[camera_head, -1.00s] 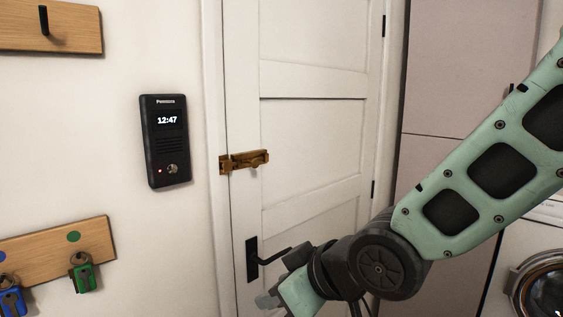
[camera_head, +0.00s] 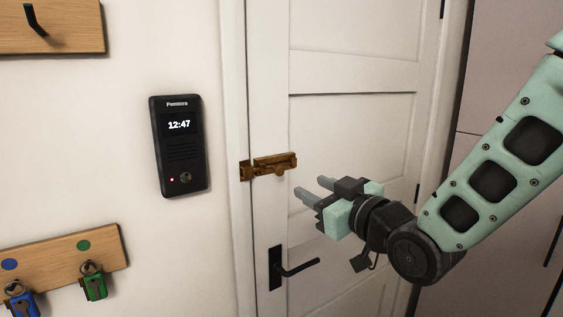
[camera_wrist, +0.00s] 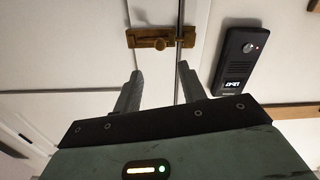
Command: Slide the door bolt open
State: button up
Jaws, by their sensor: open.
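The brass door bolt (camera_head: 272,165) is mounted on the white door (camera_head: 345,140) at its left edge, and its left end reaches onto the frame. A small round knob (camera_head: 280,178) shows on its lower side. My gripper (camera_head: 313,188) is open and empty, to the right of the bolt and slightly below it, with its fingers pointing toward it. In the wrist view the bolt (camera_wrist: 147,38) is beyond the fingertips of my gripper (camera_wrist: 158,75), near the top, and its knob (camera_wrist: 159,45) lies between the two finger lines. Nothing touches the bolt.
A black door handle (camera_head: 290,267) is below the bolt. A black intercom (camera_head: 180,146) hangs on the wall left of the frame. A wooden key board (camera_head: 60,262) with blue and green keys is lower left, and a wooden hook board (camera_head: 55,27) upper left.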

aim_at(281, 172)
jog(key=p+x, duration=0.4)
jog(key=x, duration=0.7)
jog(key=shift+p, duration=0.35)
jog(key=shift+w+a+f, duration=0.1)
jog(key=shift+w+a, duration=0.3)
jog(key=shift+w, duration=0.1)
